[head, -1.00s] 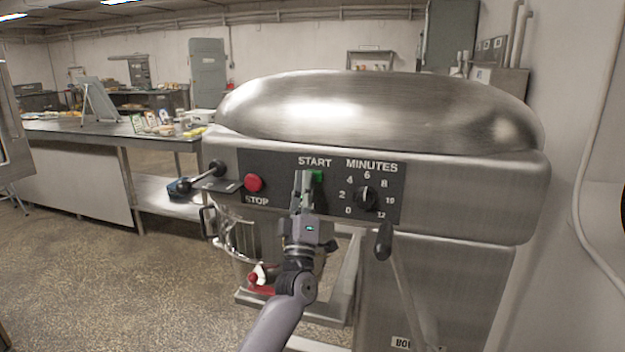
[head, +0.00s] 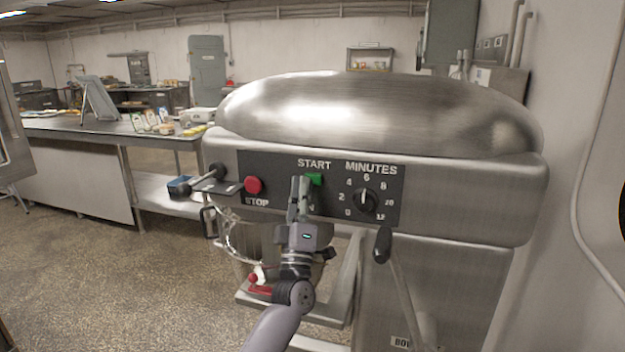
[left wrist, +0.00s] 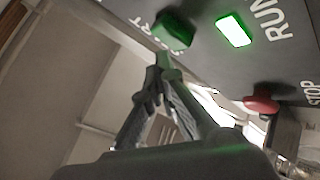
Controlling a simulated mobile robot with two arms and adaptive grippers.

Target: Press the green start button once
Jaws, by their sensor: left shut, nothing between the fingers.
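The green start button (head: 315,180) sits under the word START on the dark control panel (head: 278,163) of a large steel mixer. My left gripper (head: 299,181) is shut and empty, its tips just left of the button in the head view. In the left wrist view the green button (left wrist: 174,32) is just beyond the fingertips (left wrist: 160,70); I cannot tell whether they touch. A RUN lamp (left wrist: 233,30) glows bright green there. The red stop button (head: 253,185) is left of the gripper. My right gripper is not in view.
The minutes knob (head: 366,201) is right of the start button. A bowl (head: 250,240) sits below. Open floor lies at left, before a long counter (head: 60,128).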

